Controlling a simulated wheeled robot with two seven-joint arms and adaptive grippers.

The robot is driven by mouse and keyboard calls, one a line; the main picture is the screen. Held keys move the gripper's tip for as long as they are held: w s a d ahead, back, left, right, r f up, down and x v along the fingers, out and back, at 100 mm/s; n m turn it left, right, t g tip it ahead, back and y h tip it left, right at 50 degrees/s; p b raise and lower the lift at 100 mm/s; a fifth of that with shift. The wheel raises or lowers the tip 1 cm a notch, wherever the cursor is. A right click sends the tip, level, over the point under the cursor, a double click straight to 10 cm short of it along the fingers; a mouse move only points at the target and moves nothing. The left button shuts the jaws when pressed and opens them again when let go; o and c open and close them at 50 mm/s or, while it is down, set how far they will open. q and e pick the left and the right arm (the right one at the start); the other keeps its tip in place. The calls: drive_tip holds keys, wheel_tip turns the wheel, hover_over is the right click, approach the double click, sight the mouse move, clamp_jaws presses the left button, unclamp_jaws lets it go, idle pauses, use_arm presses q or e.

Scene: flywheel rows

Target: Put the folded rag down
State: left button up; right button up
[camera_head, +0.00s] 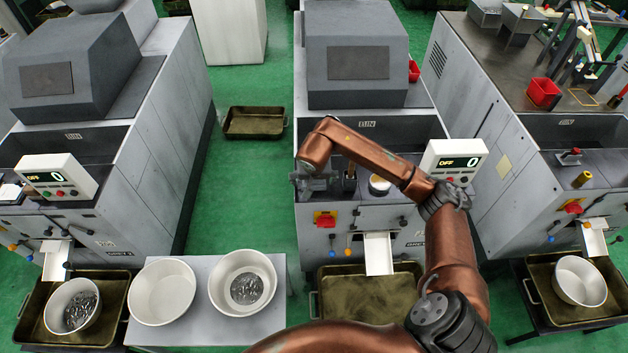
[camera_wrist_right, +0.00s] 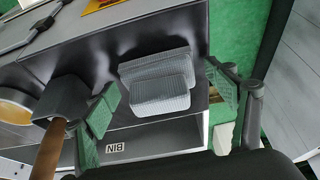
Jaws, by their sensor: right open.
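The folded rag (camera_wrist_right: 158,82) is pale grey, textured and folded in layers. In the right wrist view it lies on the dark ledge of a machine, between the two finger pads. My right gripper (camera_wrist_right: 163,102) is open, with a green-looking pad on each side of the rag and a visible gap to both. In the head view my right gripper (camera_head: 318,182) is over the left front corner of the middle machine (camera_head: 365,215); the rag cannot be told apart clearly there. My left gripper is not in view.
A dark holder (camera_wrist_right: 66,102) with a brown handle stands close beside one finger; a round tin (camera_head: 379,186) is farther right. A control box (camera_head: 453,160) reads OFF. A tray (camera_head: 365,300) sits below; white bowls (camera_head: 162,291) stand on a side table.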

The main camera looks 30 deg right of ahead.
drive_tip(key=shift+r, duration=0.1)
drive_tip(key=shift+r, duration=0.25)
drive_tip(key=p+v, duration=0.2)
drive_tip(key=v, duration=0.9)
drive_tip(key=shift+r, duration=0.3)
drive_tip(key=shift+s+a, duration=0.1)
drive_tip(key=shift+s, duration=0.05)
